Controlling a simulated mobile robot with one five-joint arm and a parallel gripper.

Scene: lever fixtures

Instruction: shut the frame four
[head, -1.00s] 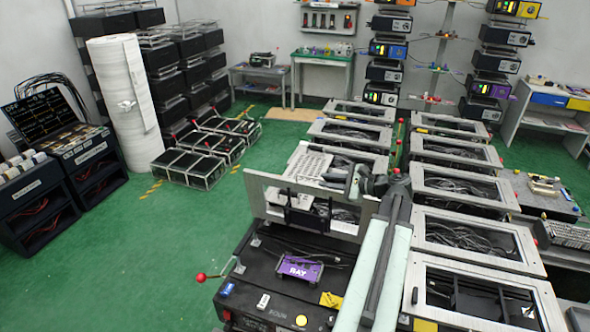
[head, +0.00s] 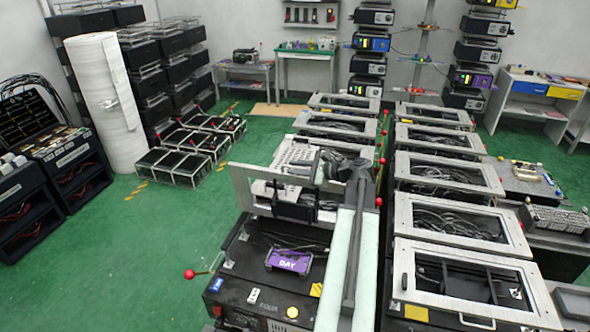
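A light grey rectangular frame (head: 240,190) stands raised above a black box (head: 250,240) at the front left of the rows; it is the only frame I see standing open. My arm reaches forward over the right side of this box. My gripper (head: 335,167) is a dark shape at the raised frame's upper right. Its fingers are too small and dark to read, and I cannot tell whether it touches the frame.
A red-knobbed lever (head: 189,274) sticks out at the box's left. Closed framed boxes (head: 460,228) line the right row, and more (head: 342,103) lie behind the raised frame. Low caged black boxes (head: 180,155) stand at the left. Green floor (head: 150,235) is clear between.

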